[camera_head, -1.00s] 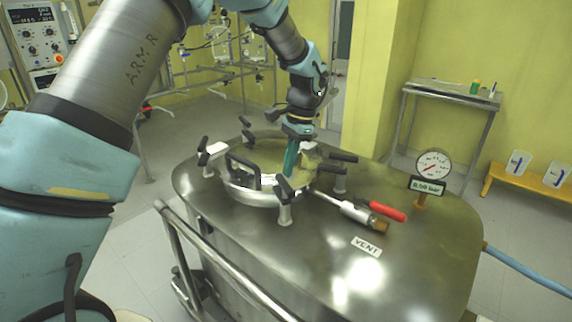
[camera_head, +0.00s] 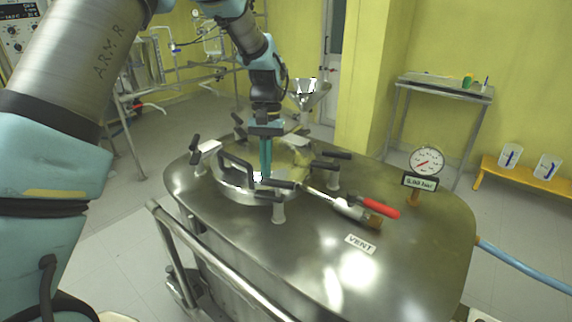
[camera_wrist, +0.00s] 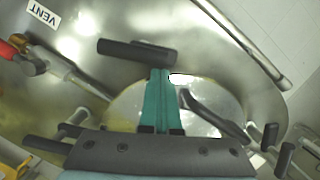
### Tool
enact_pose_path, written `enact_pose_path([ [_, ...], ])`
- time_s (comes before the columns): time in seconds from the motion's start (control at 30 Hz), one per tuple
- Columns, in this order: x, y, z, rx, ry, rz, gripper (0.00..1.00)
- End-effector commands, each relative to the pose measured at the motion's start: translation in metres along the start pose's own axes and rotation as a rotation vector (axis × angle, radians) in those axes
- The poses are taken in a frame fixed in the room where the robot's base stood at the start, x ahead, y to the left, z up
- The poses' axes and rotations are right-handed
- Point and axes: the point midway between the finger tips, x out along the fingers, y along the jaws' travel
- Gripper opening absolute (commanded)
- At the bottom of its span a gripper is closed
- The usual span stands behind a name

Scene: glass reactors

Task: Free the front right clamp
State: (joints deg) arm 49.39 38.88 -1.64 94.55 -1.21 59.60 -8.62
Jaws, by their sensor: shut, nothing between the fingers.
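The front right clamp (camera_head: 279,206) stands at the near edge of the round lid (camera_head: 240,190), on a short pale post. Its black handle (camera_head: 279,184) points roughly sideways. In the wrist view a black bar, seemingly this handle (camera_wrist: 135,52), lies just beyond my fingertips. My gripper (camera_head: 266,177) points down over the lid with its teal fingers shut and empty, just behind the clamp in the head view. In the wrist view the fingertips (camera_wrist: 157,72) are close to the bar; I cannot tell whether they touch it.
A black lid handle (camera_head: 236,168) rises left of my fingers. Other clamps stand at the left (camera_head: 203,152) and right (camera_head: 332,166). The vent valve with a red lever (camera_head: 380,207) lies to the right, and a gauge (camera_head: 427,160) beyond it.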

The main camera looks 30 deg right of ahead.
Motion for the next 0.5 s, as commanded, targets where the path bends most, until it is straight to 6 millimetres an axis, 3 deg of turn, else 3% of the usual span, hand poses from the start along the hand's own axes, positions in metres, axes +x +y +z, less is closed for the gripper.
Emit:
enact_pose_path([
  [0.5, 0.003, -0.007, 0.013, -0.317, -0.003, 0.075, 0.00],
])
